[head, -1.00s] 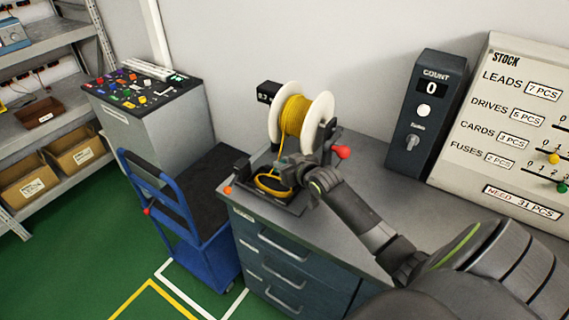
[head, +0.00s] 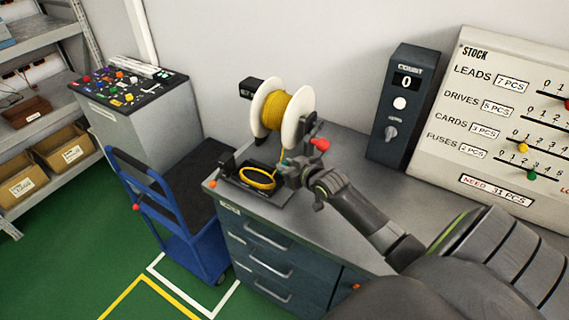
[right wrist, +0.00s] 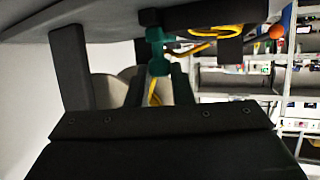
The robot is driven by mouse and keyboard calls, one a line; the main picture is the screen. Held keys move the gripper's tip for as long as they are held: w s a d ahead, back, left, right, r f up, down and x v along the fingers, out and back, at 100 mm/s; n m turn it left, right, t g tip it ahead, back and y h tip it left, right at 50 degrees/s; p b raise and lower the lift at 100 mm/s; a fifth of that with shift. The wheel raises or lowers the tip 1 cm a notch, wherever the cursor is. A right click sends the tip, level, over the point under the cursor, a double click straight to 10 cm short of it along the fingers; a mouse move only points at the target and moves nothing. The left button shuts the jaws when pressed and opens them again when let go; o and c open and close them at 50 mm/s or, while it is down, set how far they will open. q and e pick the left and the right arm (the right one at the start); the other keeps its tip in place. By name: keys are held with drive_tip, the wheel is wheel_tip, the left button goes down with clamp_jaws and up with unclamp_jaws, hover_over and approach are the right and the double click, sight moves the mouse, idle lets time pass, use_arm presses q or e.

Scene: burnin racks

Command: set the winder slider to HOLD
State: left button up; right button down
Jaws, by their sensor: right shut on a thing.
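The winder's white-flanged spool (head: 274,112) of yellow lead stands at the back of the workbench. A yellow coil (head: 258,178) lies in the dark tray (head: 268,194) in front of it. My right gripper (head: 288,170) is at the tray's right side, low beside the coil. In the right wrist view its fingers (right wrist: 158,72) are shut on a small teal piece (right wrist: 158,50), with yellow lead beside it. I cannot tell whether this piece is the slider's knob. No HOLD mark is readable; the gripper hides that area. My left gripper is not in view.
A red knob (head: 320,144) stands close behind my right gripper. An orange knob (head: 213,184) is at the bench's left corner. The count box (head: 402,105) reads 0, and the stock board (head: 500,120) is at right. A blue cart (head: 150,205) stands left of the bench.

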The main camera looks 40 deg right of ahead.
drive_tip(key=c, duration=1.6)
unclamp_jaws()
drive_tip(key=shift+s+f, duration=0.1)
drive_tip(key=shift+f, duration=0.1)
drive_tip(key=shift+c, duration=0.2)
drive_tip(key=o, duration=0.4)
drive_tip(key=shift+d, duration=0.2)
drive_tip(key=shift+c, duration=0.2)
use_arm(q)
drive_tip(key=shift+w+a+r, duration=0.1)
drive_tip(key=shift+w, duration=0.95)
use_arm(e)
drive_tip(key=shift+r, duration=0.1)
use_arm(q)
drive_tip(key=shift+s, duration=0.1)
use_arm(e)
drive_tip(key=shift+a, duration=0.1)
drive_tip(key=shift+s+r, duration=0.15)
drive_tip(key=shift+s, duration=0.25)
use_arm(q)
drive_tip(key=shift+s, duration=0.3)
use_arm(e)
drive_tip(key=v, duration=1.6)
drive_tip(key=shift+s+r, duration=0.2)
drive_tip(key=shift+s, duration=0.05)
drive_tip(key=shift+f, duration=0.1)
